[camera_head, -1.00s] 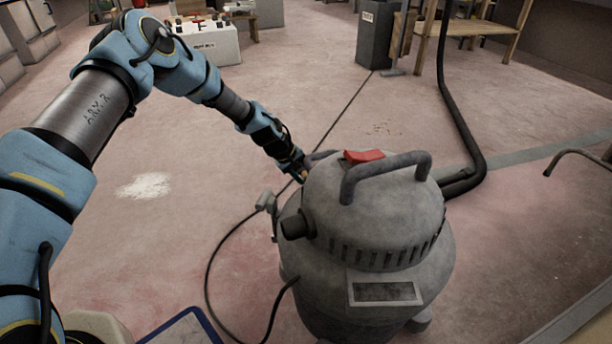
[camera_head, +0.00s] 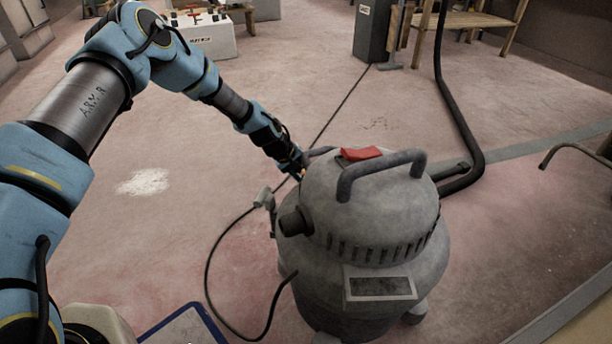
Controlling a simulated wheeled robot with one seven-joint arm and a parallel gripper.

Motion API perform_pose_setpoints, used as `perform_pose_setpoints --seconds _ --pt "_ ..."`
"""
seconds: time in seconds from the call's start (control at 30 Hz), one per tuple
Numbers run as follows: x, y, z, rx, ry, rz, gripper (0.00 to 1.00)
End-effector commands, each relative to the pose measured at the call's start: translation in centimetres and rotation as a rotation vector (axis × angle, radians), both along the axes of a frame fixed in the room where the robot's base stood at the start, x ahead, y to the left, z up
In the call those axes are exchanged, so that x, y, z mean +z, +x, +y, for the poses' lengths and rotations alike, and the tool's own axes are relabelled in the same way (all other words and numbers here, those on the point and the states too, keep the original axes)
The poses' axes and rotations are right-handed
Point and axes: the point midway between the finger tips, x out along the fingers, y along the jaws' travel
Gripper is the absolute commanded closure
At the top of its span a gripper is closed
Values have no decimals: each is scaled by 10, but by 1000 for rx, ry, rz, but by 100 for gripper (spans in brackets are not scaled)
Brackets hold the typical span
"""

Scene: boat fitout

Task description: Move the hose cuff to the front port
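A grey, dome-topped vacuum (camera_head: 365,215) stands on the floor, with a red switch (camera_head: 361,153) and a carrying handle on top. A short dark port (camera_head: 292,224) sticks out of its left side. A thick black hose (camera_head: 478,160) comes down from above and bends in to the vacuum's right rear. My gripper (camera_head: 299,171) is at the vacuum's far left, close to the dome. Its fingertips are small and dark, and whether they are open is unclear.
A thin black cable (camera_head: 212,262) loops on the floor left of the vacuum. A blue-edged board (camera_head: 190,327) lies at the bottom. A wooden bench (camera_head: 468,22) and grey bin (camera_head: 374,32) stand behind. A bent metal pipe (camera_head: 570,148) is at right. The floor at left is open.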

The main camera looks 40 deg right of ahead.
Motion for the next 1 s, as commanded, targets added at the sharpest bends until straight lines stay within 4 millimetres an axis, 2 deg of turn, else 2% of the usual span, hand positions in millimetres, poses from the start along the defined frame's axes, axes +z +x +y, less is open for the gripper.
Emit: perform_pose_setpoints --seconds 0.03,0.27,0.3,0.6,0.87,1.0 --pt "-2 -9 3 -13 12 15 100" --pt "-3 -12 3 -15 14 19 100" --pt "-3 -12 3 -16 14 19 60" --pt "-2 -8 2 -11 9 12 27" --pt "-1 -6 2 -8 8 9 27" --pt "12 -2 8 -7 7 9 27"
